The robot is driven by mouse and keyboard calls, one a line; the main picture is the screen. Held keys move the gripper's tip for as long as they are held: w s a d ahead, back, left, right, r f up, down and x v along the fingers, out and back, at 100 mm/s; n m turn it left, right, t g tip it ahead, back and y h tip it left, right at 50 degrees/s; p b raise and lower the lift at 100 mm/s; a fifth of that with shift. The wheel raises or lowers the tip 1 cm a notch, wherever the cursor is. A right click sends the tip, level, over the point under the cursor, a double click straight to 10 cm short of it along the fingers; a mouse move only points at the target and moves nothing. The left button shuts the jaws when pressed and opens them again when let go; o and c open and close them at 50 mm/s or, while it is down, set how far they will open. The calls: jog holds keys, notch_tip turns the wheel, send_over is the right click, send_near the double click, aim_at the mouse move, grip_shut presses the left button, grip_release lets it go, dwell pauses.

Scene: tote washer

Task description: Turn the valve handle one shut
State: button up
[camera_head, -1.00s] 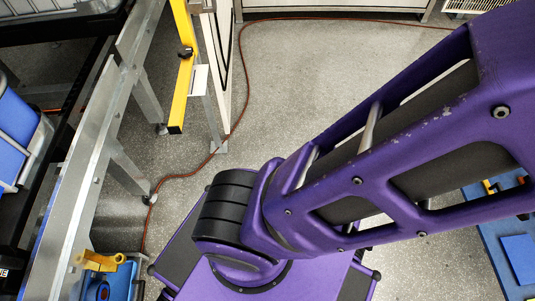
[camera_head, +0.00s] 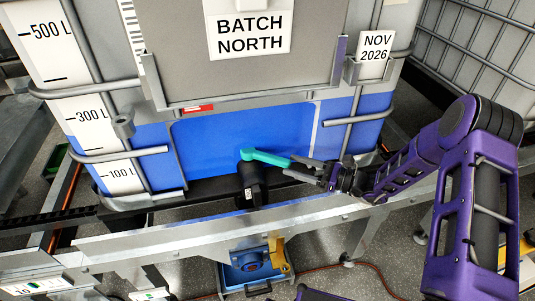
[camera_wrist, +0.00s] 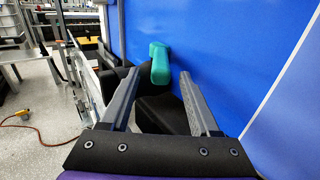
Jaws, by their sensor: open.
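A teal valve handle (camera_head: 268,157) sits on a black valve body (camera_head: 252,188) at the front foot of a blue-filled tank (camera_head: 225,140). The handle points to the right, along the tank front. My gripper (camera_head: 303,171) is at the handle's right end, with its fingers pointing left toward the valve. In the wrist view, the handle (camera_wrist: 160,64) shows end-on in the gap between the two open fingers of my gripper (camera_wrist: 160,84). The black valve body is partly visible behind it. I cannot tell whether a finger touches the handle.
Grey tube bars (camera_head: 97,154) cage the tank. A metal rail (camera_head: 150,241) runs below the valve. A blue box with a yellow part (camera_head: 257,267) stands lower down. A "BATCH NORTH" sign (camera_head: 249,28) hangs above. An orange cable (camera_wrist: 45,136) lies on the floor at left.

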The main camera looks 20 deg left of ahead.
aim_at(255, 154)
jog(key=a, duration=0.6)
jog(key=w+a, duration=0.1)
jog(key=a, duration=0.2)
jog(key=shift+a, duration=0.2)
grip_shut()
dwell(1.0)
